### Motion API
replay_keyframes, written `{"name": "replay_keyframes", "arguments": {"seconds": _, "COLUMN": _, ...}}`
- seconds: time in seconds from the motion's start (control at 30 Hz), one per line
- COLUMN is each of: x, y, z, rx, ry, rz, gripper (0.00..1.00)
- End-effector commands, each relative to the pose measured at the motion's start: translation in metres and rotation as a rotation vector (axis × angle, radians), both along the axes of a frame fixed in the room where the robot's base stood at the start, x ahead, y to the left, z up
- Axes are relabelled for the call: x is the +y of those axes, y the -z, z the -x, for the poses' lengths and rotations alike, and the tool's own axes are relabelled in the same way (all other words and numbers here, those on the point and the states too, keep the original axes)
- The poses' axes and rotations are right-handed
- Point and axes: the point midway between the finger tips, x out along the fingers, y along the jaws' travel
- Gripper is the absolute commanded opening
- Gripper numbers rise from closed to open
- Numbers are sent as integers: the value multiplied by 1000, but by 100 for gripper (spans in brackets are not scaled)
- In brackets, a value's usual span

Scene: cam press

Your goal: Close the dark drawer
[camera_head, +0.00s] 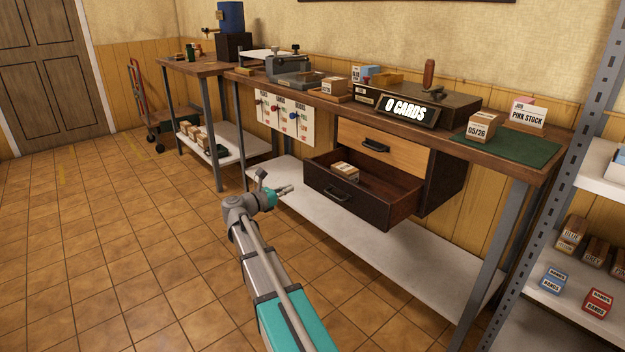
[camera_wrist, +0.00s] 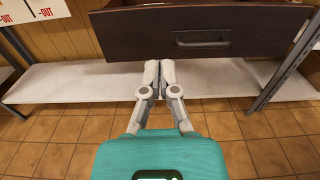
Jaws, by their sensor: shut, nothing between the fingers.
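The dark drawer (camera_head: 328,195) hangs under the workbench, pulled out toward the front left, with a small labelled block (camera_head: 345,171) lying inside. Its dark handle (camera_head: 340,194) is on the front face. In the wrist view the drawer front (camera_wrist: 140,36) spans the top of the picture, with the handle (camera_wrist: 202,40) a little right of centre. My gripper (camera_head: 288,189) is in front of the drawer, to its left in the head view, and touches nothing. In the wrist view my gripper (camera_wrist: 160,66) has its fingertips together, below the drawer front and left of the handle.
A light wood drawer (camera_head: 385,146) above is shut. The white lower shelf (camera_head: 380,245) runs beneath. Printed cards (camera_head: 285,117) hang left of the drawers. A metal rack (camera_head: 540,200) stands at the right. The tiled floor (camera_head: 130,230) at the left is clear.

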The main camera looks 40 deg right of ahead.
Motion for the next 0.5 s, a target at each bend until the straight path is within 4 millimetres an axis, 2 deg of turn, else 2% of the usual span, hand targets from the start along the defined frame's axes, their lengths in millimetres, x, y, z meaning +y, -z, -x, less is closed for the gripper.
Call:
{"name": "replay_keyframes", "arguments": {"seconds": 0.27, "x": -13, "y": 0, "z": -1, "rx": 1, "ry": 0, "rz": 1, "gripper": 0}}
{"name": "replay_keyframes", "arguments": {"seconds": 0.5, "x": -42, "y": 0, "z": -4, "rx": 1, "ry": 2, "rz": 1, "gripper": 0}}
